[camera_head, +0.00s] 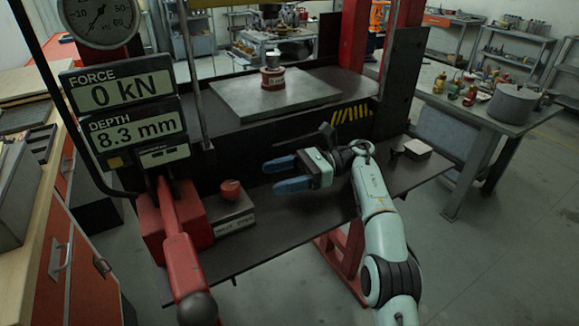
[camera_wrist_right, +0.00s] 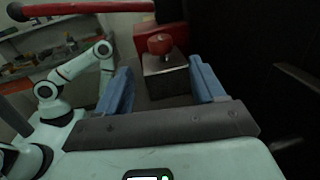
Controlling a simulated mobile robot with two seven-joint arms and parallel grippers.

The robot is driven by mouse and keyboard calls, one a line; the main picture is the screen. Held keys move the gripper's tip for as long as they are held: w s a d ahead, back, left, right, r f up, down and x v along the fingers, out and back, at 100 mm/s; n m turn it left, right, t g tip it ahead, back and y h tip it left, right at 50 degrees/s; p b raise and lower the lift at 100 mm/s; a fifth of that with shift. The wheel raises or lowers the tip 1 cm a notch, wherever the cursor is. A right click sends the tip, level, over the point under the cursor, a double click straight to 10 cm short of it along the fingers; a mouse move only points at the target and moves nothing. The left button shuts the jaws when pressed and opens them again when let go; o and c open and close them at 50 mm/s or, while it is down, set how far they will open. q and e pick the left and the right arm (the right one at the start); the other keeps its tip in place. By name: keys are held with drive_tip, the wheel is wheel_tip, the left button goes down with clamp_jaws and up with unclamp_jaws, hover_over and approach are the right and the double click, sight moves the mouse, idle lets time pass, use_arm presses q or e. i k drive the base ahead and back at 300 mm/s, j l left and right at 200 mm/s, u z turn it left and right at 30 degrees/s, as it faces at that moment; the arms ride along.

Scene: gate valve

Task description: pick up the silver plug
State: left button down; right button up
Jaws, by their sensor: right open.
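A small silver cylinder (camera_head: 273,57), which looks like the silver plug, stands upright on a red labelled piece (camera_head: 272,78) on the press plate at the back. My right gripper (camera_head: 278,177) is open and empty over the dark lower shelf. Its blue fingers point left, below and in front of the press plate, well apart from the silver cylinder. In the right wrist view, the open fingers (camera_wrist_right: 160,72) frame a grey box with a red knob (camera_wrist_right: 160,44) beyond them. The silver cylinder does not show there. My left gripper is not visible.
The grey press plate (camera_head: 232,101) lies above the dark shelf (camera_head: 310,212). A red pump lever (camera_head: 179,240) and the grey box (camera_head: 234,217) stand at left. A small pale block (camera_head: 417,149) lies on the shelf at right. The shelf's front middle is clear.

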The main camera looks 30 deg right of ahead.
sight(273, 57)
drive_tip(key=k, duration=1)
